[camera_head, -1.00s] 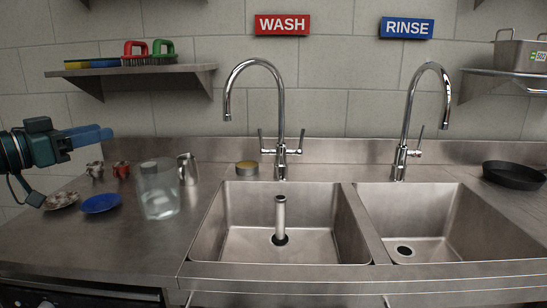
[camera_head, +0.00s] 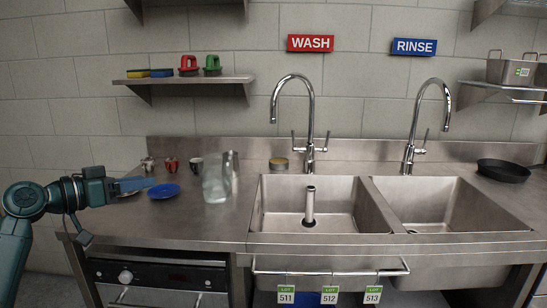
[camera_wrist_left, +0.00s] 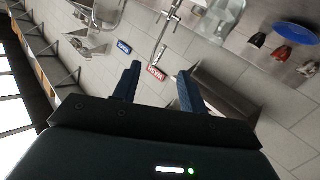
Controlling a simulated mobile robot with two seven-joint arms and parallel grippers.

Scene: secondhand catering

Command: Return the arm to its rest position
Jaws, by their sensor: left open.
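My left gripper (camera_head: 134,184) comes in from the left in the head view, above the left end of the steel counter (camera_head: 180,222). Its blue fingers look apart and empty in the left wrist view (camera_wrist_left: 158,88). My left arm (camera_head: 25,199) reaches in along the left edge of the view. The right gripper does not show.
A clear container (camera_head: 216,180) and several small cups (camera_head: 171,164) stand on the counter. Two sinks (camera_head: 331,205) lie right of it. A shelf (camera_head: 185,80) holds sponges and brushes. A dark pan (camera_head: 503,171) sits at the far right. Free floor lies below the arm.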

